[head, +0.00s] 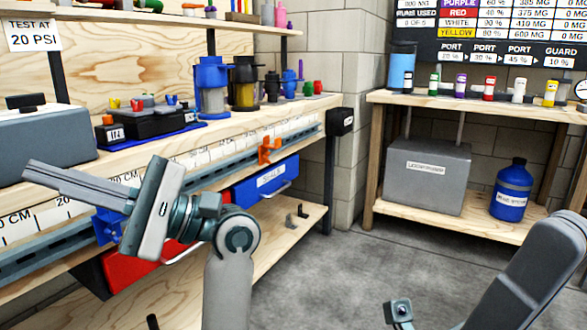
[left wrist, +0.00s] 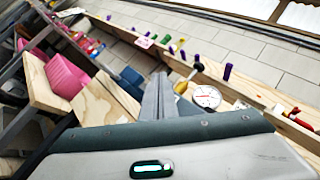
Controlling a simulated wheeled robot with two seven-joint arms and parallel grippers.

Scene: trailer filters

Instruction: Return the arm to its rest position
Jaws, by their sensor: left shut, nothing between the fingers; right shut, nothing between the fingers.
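My left arm comes up from the bottom of the head view. Its left gripper (head: 30,170) points left, in front of the workbench (head: 290,113) and its hanging bins. The long fingers are together with nothing between them. In the left wrist view the fingers (left wrist: 158,85) show closed and empty, with shelves and small parts beyond them. Part of my right arm (head: 530,270) shows at the lower right of the head view. I do not see the right gripper's fingers.
A blue bin (head: 265,184) and a red bin (head: 130,268) hang under the bench, close to my left arm. An orange clip (head: 269,150) sits on the bench's front rail. A second shelf (head: 470,108) stands at the back right. The grey floor (head: 370,260) between them is clear.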

